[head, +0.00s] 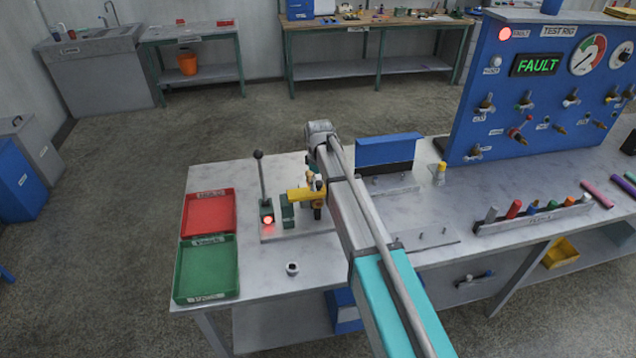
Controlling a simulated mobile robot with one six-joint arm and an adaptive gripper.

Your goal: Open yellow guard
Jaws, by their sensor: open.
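A yellow guard (298,194) sits on a small fixture on the grey workbench, beside a green block (287,212). My arm reaches over the bench from the lower right, and its grey wrist (320,133) is above and behind the guard. My gripper (317,204) shows only as small dark parts at the guard's right end, partly hidden by my arm. It is open; I cannot tell whether it touches the guard. A black-knobbed lever (260,180) stands upright left of the guard, with a lit red lamp (268,219) at its base.
A red tray (208,213) and a green tray (206,271) lie at the bench's left end. A loose nut (292,268) lies near the front edge. A blue test panel (545,85) reading FAULT stands at right. A tool rack (535,216) stands before it.

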